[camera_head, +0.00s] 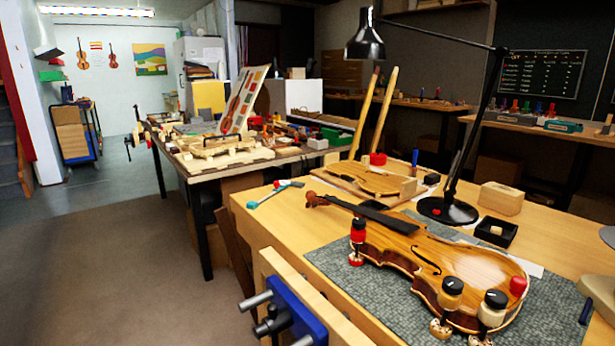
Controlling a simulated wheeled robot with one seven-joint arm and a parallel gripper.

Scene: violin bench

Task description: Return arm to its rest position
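My gripper and arm do not clearly show in the head view, so the arm's pose and the gripper's opening cannot be seen. A violin (455,262) lies on a grey mat (336,262) on the near wooden workbench (262,222). Clamps with red and black knobs sit along the violin's edge, including a red-knobbed one (357,240) at its left side and a black-knobbed one (451,292) at its near end.
A black desk lamp (447,209) stands behind the violin. A small black tray (496,231) and a wooden block (501,198) lie to its right. A blue vise (294,308) juts from the bench's front. A cluttered second table (187,178) stands behind; open floor (110,255) lies left.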

